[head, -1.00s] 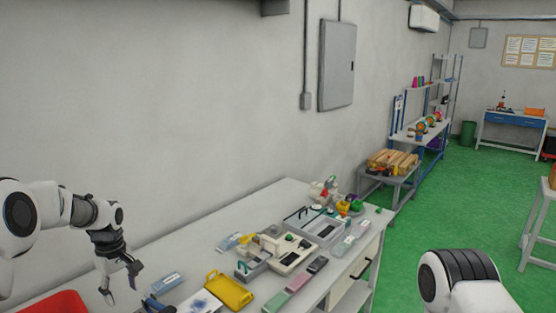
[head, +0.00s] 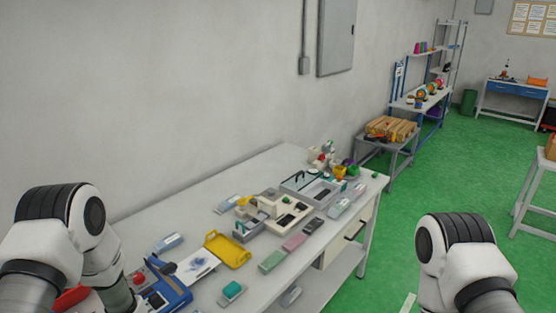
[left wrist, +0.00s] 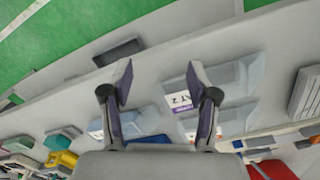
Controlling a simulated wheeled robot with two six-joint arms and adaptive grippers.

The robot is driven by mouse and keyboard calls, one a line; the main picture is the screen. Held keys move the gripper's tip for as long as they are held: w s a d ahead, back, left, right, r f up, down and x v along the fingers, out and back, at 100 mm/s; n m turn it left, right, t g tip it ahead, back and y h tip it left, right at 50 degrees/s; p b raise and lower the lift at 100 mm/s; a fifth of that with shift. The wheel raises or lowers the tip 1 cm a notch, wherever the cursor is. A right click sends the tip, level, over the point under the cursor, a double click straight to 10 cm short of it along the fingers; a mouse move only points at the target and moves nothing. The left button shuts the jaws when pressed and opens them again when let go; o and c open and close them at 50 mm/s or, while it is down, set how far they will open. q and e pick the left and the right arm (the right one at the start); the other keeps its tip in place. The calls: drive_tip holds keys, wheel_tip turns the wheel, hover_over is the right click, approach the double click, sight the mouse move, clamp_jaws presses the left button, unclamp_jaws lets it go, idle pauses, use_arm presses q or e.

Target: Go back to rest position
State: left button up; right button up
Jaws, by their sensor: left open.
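My left arm (head: 75,225) is folded at the lower left of the head view, with its elbow raised over the near end of the workbench. Its gripper does not show there. In the left wrist view my left gripper (left wrist: 158,84) has its two fingers spread apart with nothing between them. Grey packs, one with a white label (left wrist: 180,101), lie beyond the fingers. My right arm (head: 458,255) is folded at the lower right over the green floor. My right gripper is out of view.
The workbench (head: 160,215) runs along the wall. It carries a yellow tray (head: 229,249), a blue device (head: 165,287), a green pack (head: 272,262), a pink pack (head: 293,241) and grey fixtures. The green floor (head: 400,210) to the right of the bench is open.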

use_arm(q)
drive_tip(key=s+d+m, duration=0.2)
drive_tip(key=s+m, duration=0.2)
drive_tip(key=s, duration=1.4)
wheel_tip(320, 180, down, 14)
drive_tip(key=b, duration=1.3)
drive_tip(key=shift+s+d+y, duration=0.2)
drive_tip(key=shift+s+y, duration=0.1)
